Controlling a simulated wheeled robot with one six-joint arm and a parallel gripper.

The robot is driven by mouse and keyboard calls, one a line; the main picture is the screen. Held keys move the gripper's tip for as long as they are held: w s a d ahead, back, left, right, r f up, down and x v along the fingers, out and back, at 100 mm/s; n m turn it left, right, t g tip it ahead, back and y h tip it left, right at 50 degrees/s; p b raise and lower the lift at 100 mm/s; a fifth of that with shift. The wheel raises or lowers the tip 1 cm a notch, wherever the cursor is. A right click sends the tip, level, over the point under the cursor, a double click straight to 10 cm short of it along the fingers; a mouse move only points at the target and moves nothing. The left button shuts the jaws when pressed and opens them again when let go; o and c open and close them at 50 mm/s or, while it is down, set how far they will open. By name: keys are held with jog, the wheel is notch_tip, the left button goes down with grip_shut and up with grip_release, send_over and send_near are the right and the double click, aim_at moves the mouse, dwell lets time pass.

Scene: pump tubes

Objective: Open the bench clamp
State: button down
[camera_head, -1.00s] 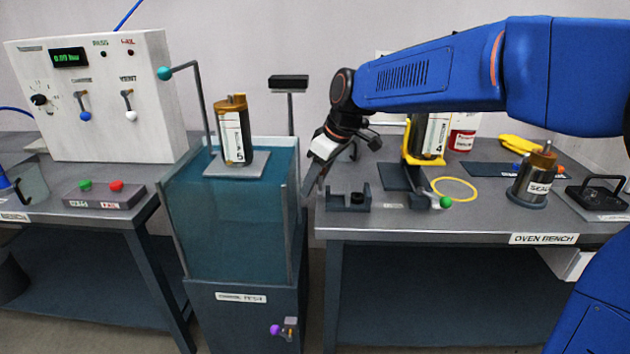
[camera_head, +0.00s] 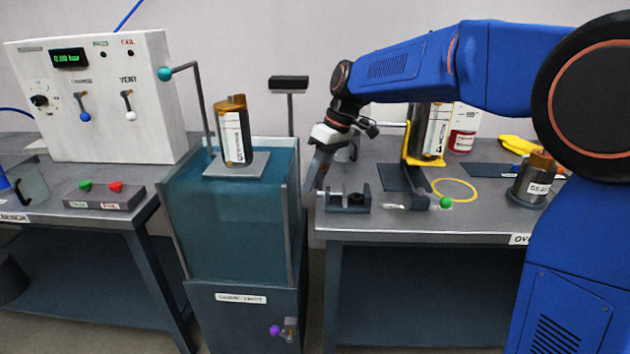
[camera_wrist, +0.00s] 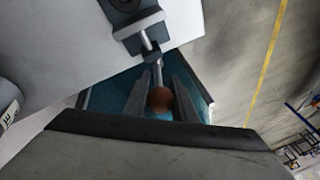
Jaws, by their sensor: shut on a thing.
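The bench clamp (camera_head: 357,203) is a small grey vise at the left front corner of the oven bench. In the wrist view its body (camera_wrist: 137,22) is at the top, with a metal screw and a handle bar ending in a brown ball (camera_wrist: 161,100). My gripper (camera_head: 313,187) is at the clamp's left side, just past the bench edge. In the wrist view my gripper's fingers (camera_wrist: 158,88) lie on both sides of the handle bar, shut on it. The exact contact is partly hidden in both views.
A blue water tank (camera_head: 225,225) stands left of the bench, with a labelled canister (camera_head: 232,135) on its platform. A yellow stand with a canister (camera_head: 432,140), a green knob (camera_head: 446,202) and a yellow ring (camera_head: 455,190) are right of the clamp.

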jog(key=shift+w+f+m+g, duration=0.2)
jog(key=shift+w+g, duration=0.2)
jog(key=shift+g, duration=0.65)
jog(key=shift+w+f+m+g, duration=0.1)
jog(key=shift+w+m+g, duration=0.2)
jog(key=shift+g, duration=0.75)
jog(key=c, duration=1.5)
grip_release()
jog(key=shift+o, duration=0.2)
jog(key=shift+w, duration=0.1)
jog(key=v, duration=1.2)
jog(key=shift+d, duration=0.15)
jog(key=shift+f, duration=0.15)
